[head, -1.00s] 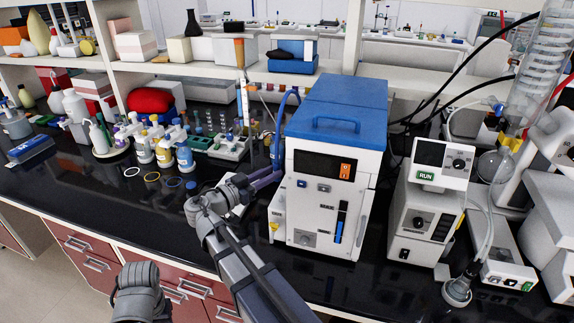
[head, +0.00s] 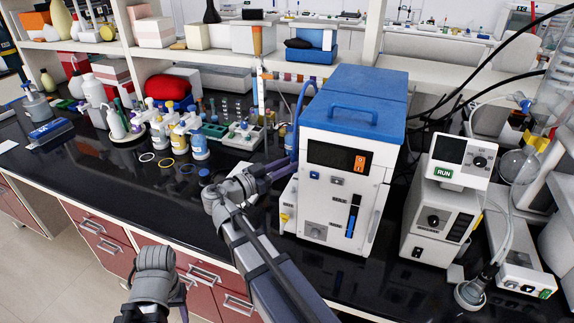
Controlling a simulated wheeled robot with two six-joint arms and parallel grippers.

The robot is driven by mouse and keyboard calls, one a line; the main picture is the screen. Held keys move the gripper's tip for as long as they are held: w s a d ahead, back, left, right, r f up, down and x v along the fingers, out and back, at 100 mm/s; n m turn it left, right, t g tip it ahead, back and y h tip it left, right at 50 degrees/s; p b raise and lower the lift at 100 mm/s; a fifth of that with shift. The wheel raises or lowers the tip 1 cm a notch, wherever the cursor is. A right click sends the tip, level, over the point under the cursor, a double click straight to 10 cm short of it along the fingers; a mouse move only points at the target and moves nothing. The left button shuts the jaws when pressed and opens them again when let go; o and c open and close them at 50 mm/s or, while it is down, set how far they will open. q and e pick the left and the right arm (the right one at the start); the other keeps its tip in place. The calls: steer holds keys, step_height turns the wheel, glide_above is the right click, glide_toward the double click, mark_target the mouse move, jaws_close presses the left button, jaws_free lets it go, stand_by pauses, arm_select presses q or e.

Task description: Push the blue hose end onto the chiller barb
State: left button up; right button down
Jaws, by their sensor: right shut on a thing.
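The chiller (head: 325,202) is a white box with a blue lid and handle, standing on the black bench. The blue hose (head: 299,108) loops at the chiller's left rear side and runs down behind my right gripper's fingers. My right gripper (head: 278,171) is beside the chiller's left side, shut on what appears to be the blue hose end. The held end is mostly hidden by the fingers. I cannot make out the barb or whether the hose touches it. My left gripper (head: 182,296) hangs low in front of the bench, away from the chiller, its fingers mostly hidden.
Wash bottles (head: 198,138) and a rack of vials (head: 243,136) stand left of the chiller. Several coloured rings (head: 166,162) lie on the bench. A stirrer-like instrument with a RUN display (head: 438,220) stands to the right.

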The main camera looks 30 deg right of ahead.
steer(key=b, duration=0.4)
glide_above(287, 195)
steer(key=shift+a+f, duration=0.1)
steer(key=shift+f, duration=2.25)
steer(key=shift+f+b, duration=1.6)
steer(key=shift+b, duration=0.05)
steer(key=c, duration=0.6)
jaws_free()
steer(key=a, duration=0.2)
steer(key=s+a, duration=0.1)
steer(key=a, duration=0.4)
steer(key=shift+s+a, duration=0.25)
steer(key=shift+a, duration=0.1)
